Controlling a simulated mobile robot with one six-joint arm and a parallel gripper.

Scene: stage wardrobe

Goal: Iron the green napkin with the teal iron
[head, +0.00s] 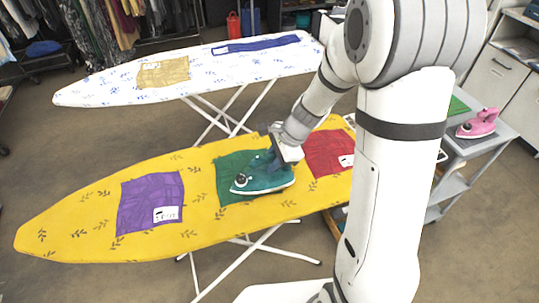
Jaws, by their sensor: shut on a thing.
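The green napkin (229,165) lies flat on the yellow ironing board (85,205), between a purple napkin and a red napkin. The teal iron (263,181) is over the lower right part of the green napkin, with its tip to the left. It appears to rest on the cloth, though I cannot be sure of contact. My gripper (281,155) is shut on the iron from above and behind. The fingertips are partly hidden, and the iron covers part of the napkin.
The purple napkin (146,199) and red napkin (325,150) lie on the same board. A white board (110,88) behind holds a yellow napkin (163,73) and a blue one (255,45). A pink iron (478,123) stands on a grey cart (470,145) at right.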

